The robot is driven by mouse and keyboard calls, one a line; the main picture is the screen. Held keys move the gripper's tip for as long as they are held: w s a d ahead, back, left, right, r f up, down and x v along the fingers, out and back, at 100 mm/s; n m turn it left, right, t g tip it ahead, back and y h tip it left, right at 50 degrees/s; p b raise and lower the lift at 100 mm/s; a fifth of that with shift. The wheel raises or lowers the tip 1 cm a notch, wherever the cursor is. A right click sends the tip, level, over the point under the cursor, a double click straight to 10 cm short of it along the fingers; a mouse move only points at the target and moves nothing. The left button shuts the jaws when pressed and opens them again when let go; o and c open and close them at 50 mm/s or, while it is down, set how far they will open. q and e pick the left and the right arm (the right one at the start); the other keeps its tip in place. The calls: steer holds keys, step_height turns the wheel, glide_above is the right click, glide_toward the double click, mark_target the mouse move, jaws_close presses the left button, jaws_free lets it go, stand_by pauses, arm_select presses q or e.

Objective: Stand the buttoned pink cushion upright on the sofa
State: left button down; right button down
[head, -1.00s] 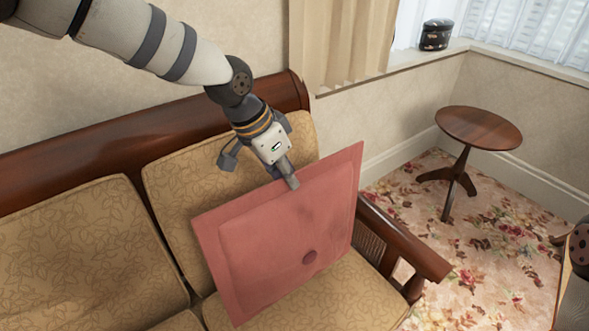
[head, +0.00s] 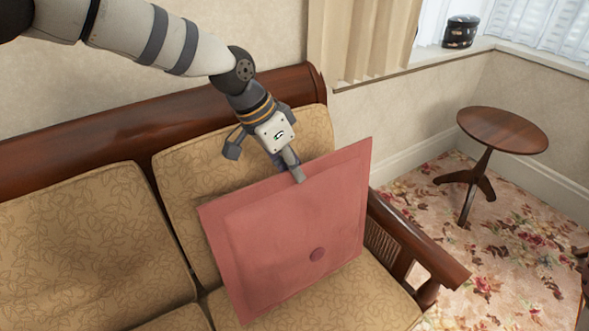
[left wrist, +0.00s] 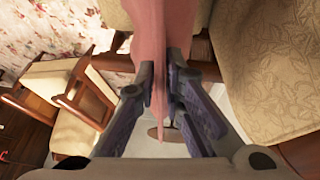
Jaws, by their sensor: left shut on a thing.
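The buttoned pink cushion (head: 285,240) stands nearly upright and a little tilted on the right seat of the sofa (head: 90,250), in front of the right back cushion. Its single dark button faces the head camera. My left gripper (head: 299,178) comes from above and behind and is shut on the cushion's top edge. In the left wrist view the cushion (left wrist: 168,50) passes between the two fingers of my left gripper (left wrist: 165,90). Its lower edge seems to meet the seat, but the contact is not clear. My right gripper is not in view.
The wooden sofa arm (head: 415,245) is close to the cushion's right side. A round side table (head: 502,130) stands on the flowered carpet at right. A dark pot (head: 460,32) sits on the windowsill. The left part of the sofa seat is free.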

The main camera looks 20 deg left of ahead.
arm_select(q)
steer(key=shift+r, duration=0.1)
